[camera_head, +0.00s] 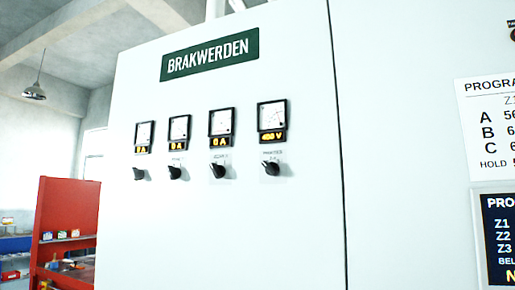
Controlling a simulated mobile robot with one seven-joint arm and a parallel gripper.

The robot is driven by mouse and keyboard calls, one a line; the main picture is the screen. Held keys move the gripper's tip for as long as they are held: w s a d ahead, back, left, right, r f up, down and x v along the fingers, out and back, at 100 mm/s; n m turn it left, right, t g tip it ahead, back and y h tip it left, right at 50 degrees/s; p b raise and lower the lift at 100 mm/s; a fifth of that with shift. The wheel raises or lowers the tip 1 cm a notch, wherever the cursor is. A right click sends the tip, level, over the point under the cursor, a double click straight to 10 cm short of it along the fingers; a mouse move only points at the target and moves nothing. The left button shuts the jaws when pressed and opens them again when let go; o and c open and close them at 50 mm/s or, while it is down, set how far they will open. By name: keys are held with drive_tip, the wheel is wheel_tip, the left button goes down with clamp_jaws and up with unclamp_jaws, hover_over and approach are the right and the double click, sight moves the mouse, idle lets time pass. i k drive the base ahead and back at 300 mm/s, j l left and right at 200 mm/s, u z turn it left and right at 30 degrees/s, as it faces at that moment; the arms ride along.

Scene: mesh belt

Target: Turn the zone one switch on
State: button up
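A row of several black rotary switches sits on the white cabinet front (215,235), each below a meter. From left to right they are the leftmost switch (139,173), the second switch (175,172), the third switch (218,170) and the rightmost switch (271,167). The small labels above them are too blurred to read surely, so I cannot tell which is zone one. The switches' pointer settings are also too small to tell. My gripper is not in view.
The left three meters, such as the leftmost meter (144,133), show what looks like 0 A; the right meter (272,116) shows about 400 V. A green BRAKWERDEN sign (210,56) is above. A program sheet (490,125) and dark display (498,240) are right; a red shelf (68,215) stands left.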

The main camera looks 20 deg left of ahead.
sight(137, 175)
drive_tip(key=u, duration=1.65)
